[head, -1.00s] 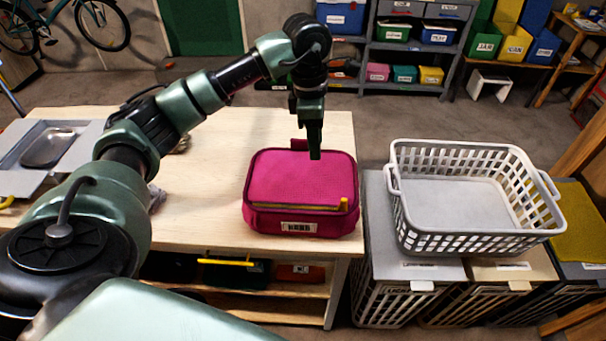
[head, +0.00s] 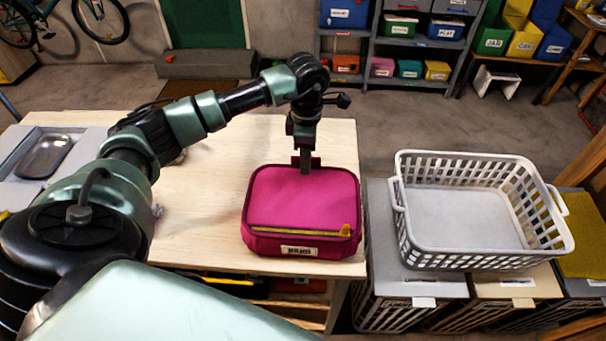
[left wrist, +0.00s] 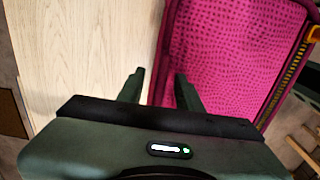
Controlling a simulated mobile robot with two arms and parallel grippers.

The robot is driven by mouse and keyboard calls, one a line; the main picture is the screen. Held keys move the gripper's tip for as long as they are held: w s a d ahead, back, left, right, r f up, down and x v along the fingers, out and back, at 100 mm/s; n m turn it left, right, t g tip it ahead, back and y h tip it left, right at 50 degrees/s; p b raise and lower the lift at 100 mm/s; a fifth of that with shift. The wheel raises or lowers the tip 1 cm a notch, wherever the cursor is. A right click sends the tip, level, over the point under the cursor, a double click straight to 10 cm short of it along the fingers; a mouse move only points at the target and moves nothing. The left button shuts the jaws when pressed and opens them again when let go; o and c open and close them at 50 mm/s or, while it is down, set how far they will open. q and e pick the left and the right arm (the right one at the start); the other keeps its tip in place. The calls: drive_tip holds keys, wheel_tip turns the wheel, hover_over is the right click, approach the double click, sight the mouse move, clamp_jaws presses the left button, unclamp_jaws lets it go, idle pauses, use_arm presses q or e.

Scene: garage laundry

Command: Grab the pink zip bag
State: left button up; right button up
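The pink zip bag (head: 303,200) lies on the wooden table near its right front corner. It has a yellow zip strip along its front edge, a label on its front side and a dark pink tab at its back edge. My left gripper (head: 304,172) points down at the bag's back edge, in front of that tab. In the left wrist view the gripper's two fingers (left wrist: 160,90) are apart, with the bag's edge showing between them and the bag (left wrist: 225,50) to the right. I cannot tell whether a finger touches the bag. My right gripper is not in view.
A white laundry basket (head: 568,245) stands on bins right of the table. A grey tray (head: 18,165) with a metal dish lies at the table's left. The bare wooden tabletop (head: 205,200) left of the bag is clear. Shelves with coloured boxes stand behind.

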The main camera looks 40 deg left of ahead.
use_arm(q)
clamp_jaws()
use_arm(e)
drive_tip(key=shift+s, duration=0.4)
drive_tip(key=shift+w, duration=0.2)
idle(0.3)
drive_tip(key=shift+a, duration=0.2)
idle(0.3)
